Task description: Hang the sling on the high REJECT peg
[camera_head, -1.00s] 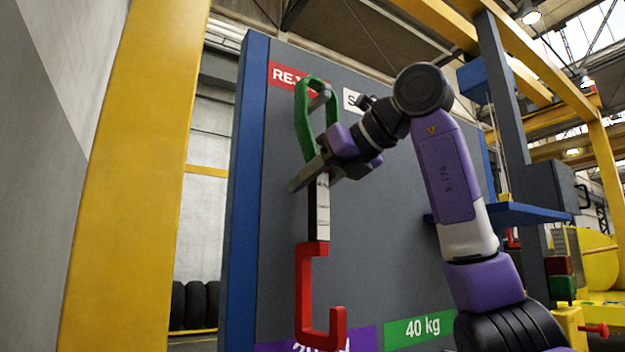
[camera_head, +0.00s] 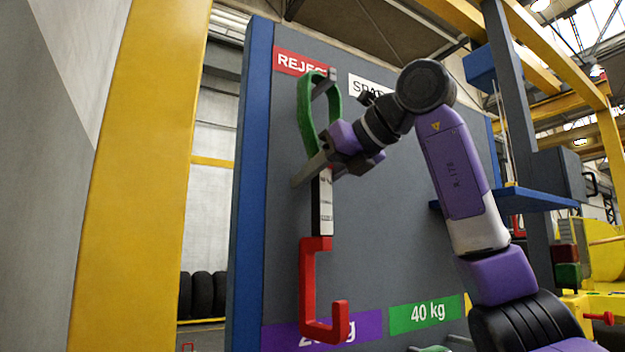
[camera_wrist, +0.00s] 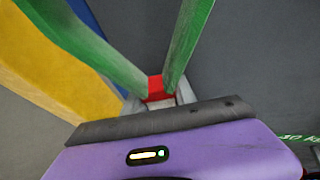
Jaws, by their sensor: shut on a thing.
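The sling has a green loop (camera_head: 306,108) on top, a black and white labelled bar (camera_head: 325,205) below and a red hook (camera_head: 318,300) at the bottom. It hangs upright in front of the grey board. My gripper (camera_head: 312,170) is shut on the sling just below the loop. In the wrist view the two green strands (camera_wrist: 90,50) rise from between the fingers. The grey REJECT peg (camera_head: 322,88) shows at the top of the loop's opening, just under the red REJECT sign (camera_head: 290,62). I cannot tell whether the loop touches it.
The tall grey board (camera_head: 400,240) has a blue left edge (camera_head: 252,150), a white sign (camera_head: 365,88) at right, and purple and green weight labels (camera_head: 424,313) low down. A yellow post (camera_head: 150,150) stands left. A blue shelf (camera_head: 520,199) juts out at right.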

